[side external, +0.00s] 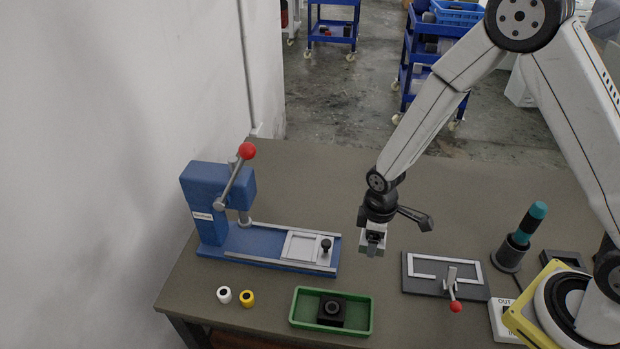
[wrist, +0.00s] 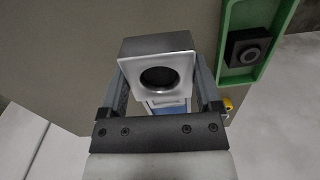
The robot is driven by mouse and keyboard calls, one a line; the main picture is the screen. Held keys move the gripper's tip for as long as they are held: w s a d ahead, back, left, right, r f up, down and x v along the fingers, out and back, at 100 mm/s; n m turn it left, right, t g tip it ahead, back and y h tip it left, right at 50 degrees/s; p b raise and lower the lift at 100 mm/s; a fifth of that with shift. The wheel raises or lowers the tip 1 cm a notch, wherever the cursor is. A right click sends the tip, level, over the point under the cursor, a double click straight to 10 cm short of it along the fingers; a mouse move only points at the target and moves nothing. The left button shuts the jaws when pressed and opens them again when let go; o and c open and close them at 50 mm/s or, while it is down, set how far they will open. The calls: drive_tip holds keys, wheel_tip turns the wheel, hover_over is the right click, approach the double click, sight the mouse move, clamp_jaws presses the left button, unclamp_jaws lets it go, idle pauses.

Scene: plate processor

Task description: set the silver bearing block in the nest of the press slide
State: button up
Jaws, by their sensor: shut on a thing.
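The silver bearing block (wrist: 130,47) is a grey block with a pale face and a dark round bore. My gripper (side external: 373,243) is shut on it; in the wrist view one finger is on each side of it. In the side view they hang above the table, right of the blue press (side external: 213,205), and the block is small and partly hidden by the fingers. The press slide (side external: 280,262) runs along the press base. Its nest (side external: 303,247) is a pale rectangular frame, with no block visible in it, beside a black knob (side external: 326,245).
A green tray (side external: 366,316) holds a black block (side external: 331,311). A white ring (side external: 224,295) and a yellow ring (side external: 247,298) stand left of it. A dark fixture plate (side external: 420,284) with a red-tipped clamp lies right. The press lever has a red ball (side external: 247,151).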

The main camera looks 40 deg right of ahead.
drive_tip(key=r, duration=0.1)
hover_over(302, 247)
drive_tip(key=s+d, duration=0.1)
drive_tip(key=shift+w+a+r+n, duration=0.35)
drive_tip(key=shift+w+a+n, duration=0.05)
drive_tip(key=shift+w+a, duration=0.15)
drive_tip(key=shift+f, duration=0.2)
drive_tip(key=shift+f, duration=3.6)
drive_tip(key=shift+f, duration=0.6)
drive_tip(key=o, duration=1.2)
